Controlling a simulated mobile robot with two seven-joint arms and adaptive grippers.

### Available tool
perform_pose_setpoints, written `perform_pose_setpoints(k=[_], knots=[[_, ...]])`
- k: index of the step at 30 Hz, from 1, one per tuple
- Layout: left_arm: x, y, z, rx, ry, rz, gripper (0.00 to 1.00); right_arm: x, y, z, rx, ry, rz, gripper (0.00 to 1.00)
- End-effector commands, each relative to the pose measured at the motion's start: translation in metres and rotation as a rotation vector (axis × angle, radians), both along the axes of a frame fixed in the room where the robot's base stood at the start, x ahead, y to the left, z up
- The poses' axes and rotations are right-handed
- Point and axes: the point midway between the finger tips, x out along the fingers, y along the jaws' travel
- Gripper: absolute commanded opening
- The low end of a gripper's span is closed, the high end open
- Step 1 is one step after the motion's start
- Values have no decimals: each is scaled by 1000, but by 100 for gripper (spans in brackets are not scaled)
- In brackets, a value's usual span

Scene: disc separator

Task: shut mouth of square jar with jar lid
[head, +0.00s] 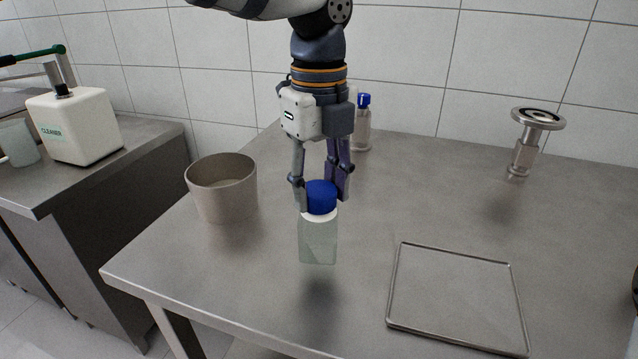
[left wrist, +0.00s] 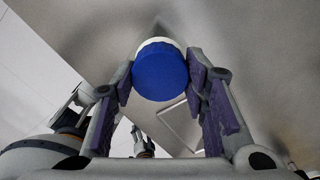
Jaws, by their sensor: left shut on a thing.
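The square jar (head: 318,242) is clear and upright over the near middle of the steel table, with a white neck. The blue jar lid (head: 320,193) sits at the jar's mouth, with the white neck just below it. My left gripper (head: 322,198) comes down from above and is shut on the lid, one finger on each side. In the left wrist view the round blue lid (left wrist: 160,74) lies between the fingertips, with a white rim behind it. I cannot tell whether the lid is fully seated, or whether the jar's base touches the table.
A beige round pot (head: 222,190) stands left of the jar. A shallow metal tray (head: 393,285) lies to the right. A blue-capped bottle (head: 362,130) is behind the gripper, and a metal stand (head: 522,150) at the back right. A cleaner bottle (head: 75,125) is on the left counter.

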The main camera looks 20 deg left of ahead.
Motion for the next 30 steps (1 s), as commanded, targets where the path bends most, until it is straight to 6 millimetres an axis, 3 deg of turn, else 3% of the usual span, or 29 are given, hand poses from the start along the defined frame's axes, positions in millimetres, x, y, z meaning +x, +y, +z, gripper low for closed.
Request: perform_pose_setpoints(k=[11,16,24,30], knots=[[0,0,-2,0,1,-4,0,2,0,2,0,-7,0,71],[-1,0,-3,-1,2,-241,0,5,0,5,0,-19,0,71],[0,0,-4,1,4,-291,0,5,0,4,0,-17,0,71],[0,0,-5,0,5,-553,0,5,0,5,0,-20,0,71]])
